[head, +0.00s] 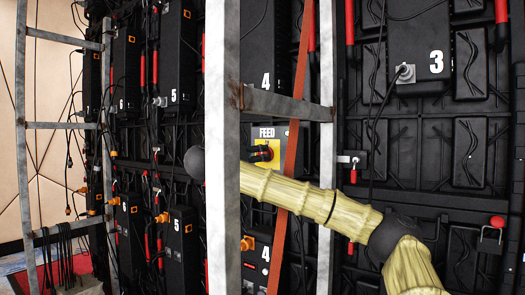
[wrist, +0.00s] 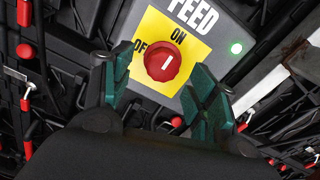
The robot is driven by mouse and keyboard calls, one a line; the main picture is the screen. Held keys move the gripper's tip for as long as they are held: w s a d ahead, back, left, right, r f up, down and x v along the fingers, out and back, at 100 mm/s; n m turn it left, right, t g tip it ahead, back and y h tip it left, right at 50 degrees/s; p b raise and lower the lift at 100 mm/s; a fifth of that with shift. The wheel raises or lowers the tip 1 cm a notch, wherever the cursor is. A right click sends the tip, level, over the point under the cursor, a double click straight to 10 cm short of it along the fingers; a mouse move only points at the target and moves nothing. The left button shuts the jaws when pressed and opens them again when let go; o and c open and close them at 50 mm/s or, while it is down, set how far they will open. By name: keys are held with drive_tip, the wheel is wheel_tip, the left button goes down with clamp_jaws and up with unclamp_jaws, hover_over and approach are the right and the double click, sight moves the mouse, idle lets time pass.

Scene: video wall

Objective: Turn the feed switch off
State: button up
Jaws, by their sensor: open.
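The feed switch is a round red knob (wrist: 163,62) on a yellow plate (wrist: 150,28) marked ON and OFF, on a grey box labelled FEED. The knob's white mark points roughly up, towards ON. In the head view the yellow plate (head: 274,148) shows between ladder rails, partly covered by a dark shape; I cannot make out my gripper's fingers there.
A pale metal ladder post (head: 221,230) stands in front of part of my arm. A rust-red strap (head: 299,75) runs down beside the FEED box. Black numbered panels (head: 436,40), hanging cables and a padlocked latch (head: 350,160) surround it. Another ladder (head: 65,125) stands at left.

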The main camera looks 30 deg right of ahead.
drive_tip(key=shift+p+x, duration=0.65)
drive_tip(key=shift+x, duration=1.25)
drive_tip(key=shift+s, duration=0.1)
drive_tip(key=shift+d+r, duration=0.1)
drive_tip(key=c, duration=1)
